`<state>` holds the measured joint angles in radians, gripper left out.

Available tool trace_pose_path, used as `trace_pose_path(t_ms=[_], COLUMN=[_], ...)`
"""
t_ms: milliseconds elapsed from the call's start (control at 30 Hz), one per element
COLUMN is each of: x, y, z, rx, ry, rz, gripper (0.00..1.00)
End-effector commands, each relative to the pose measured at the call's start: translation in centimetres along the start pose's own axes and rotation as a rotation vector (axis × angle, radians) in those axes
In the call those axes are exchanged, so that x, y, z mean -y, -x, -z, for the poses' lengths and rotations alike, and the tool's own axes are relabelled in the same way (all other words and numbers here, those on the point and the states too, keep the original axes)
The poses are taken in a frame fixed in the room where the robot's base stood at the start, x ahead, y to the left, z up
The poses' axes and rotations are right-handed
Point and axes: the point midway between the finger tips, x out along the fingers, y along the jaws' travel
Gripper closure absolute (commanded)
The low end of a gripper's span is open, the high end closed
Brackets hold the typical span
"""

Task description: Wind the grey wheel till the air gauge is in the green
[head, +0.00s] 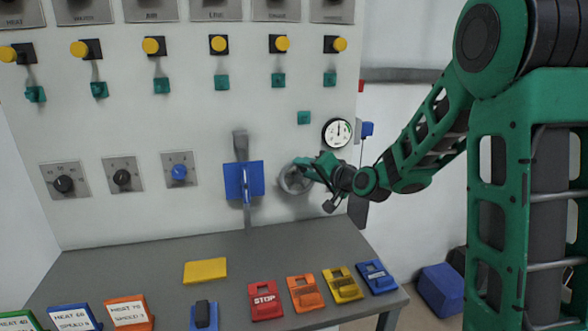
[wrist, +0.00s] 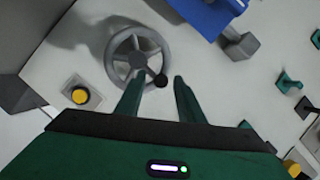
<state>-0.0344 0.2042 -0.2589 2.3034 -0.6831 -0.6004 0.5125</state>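The grey wheel (head: 290,184) is mounted on the pale panel, partly covered by my gripper (head: 308,166) in the head view. In the wrist view the spoked wheel (wrist: 137,58) shows whole, with a dark knob (wrist: 160,81) on its rim. My gripper (wrist: 158,78) is open, and the knob appears between its fingertips; contact cannot be told. The round air gauge (head: 337,132) sits above and right of the wheel. Its needle points roughly straight up, and a green patch shows at the dial's right; the exact reading is too small to tell.
A blue plate with a grey lever (head: 243,180) is close left of the wheel; its blue part (wrist: 205,14) shows in the wrist view. Coloured blocks, including a red STOP block (head: 265,300), lie on the grey table (head: 150,262) below.

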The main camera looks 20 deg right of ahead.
Motion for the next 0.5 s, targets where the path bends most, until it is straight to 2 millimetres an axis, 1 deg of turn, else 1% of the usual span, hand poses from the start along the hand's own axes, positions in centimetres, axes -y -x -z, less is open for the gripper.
trace_pose_path(t_ms=[33, 200, 300, 500], x=[0.0, 0.0, 0.0, 0.0], y=[-1.1, -3.8, -5.0, -6.2], z=[-0.2, -0.2, -0.1, -0.1], rx=[0.003, 0.003, 0.002, 0.002], ry=[0.003, 0.002, 0.003, 0.002], rz=[0.0, 0.0, -0.001, -0.001], gripper=[0.65, 0.65, 0.65, 0.65])
